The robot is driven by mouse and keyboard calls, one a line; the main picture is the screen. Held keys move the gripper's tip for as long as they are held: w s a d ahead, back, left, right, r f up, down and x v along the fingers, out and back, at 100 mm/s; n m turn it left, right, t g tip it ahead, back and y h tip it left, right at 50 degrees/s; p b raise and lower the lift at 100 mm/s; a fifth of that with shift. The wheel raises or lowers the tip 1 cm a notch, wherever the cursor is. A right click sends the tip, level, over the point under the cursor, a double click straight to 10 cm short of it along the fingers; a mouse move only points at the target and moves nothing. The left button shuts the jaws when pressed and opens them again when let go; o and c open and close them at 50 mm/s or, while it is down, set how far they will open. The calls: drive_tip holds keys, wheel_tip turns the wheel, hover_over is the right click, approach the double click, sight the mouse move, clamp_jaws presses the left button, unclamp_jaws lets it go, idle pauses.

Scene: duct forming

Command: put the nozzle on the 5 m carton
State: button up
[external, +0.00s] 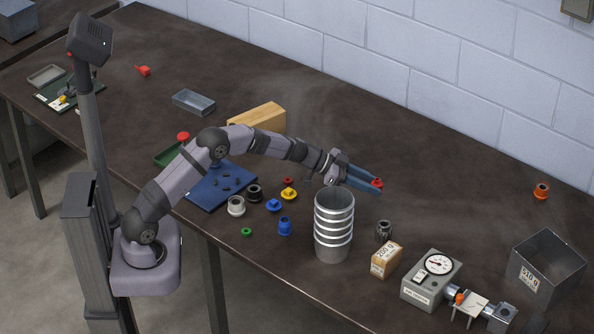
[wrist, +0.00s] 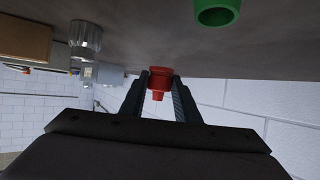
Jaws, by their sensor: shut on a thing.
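A red nozzle (external: 377,184) is held between the fingertips of my gripper (external: 364,178), up in the air behind and right of the silver ribbed duct (external: 333,226). In the wrist view the nozzle (wrist: 159,82) sits between both fingers, its narrow end towards the camera. A small tan carton (external: 387,259) with a white label stands on the table right of the duct, lower in the picture than my gripper. Its label is too small to read surely. The nozzle is apart from it. A brown box face (wrist: 24,42) shows in the wrist view's upper left.
A dark ribbed fitting (external: 384,231) stands just behind the carton. A grey gauge box (external: 432,280) stands to its right, with an open grey bin (external: 546,267) beyond. A blue mat (external: 221,187) and coloured fittings lie left of the duct. The table behind my gripper is clear.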

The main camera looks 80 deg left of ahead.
drive_tip(key=shift+r, duration=2)
drive_tip(key=shift+a, duration=0.1)
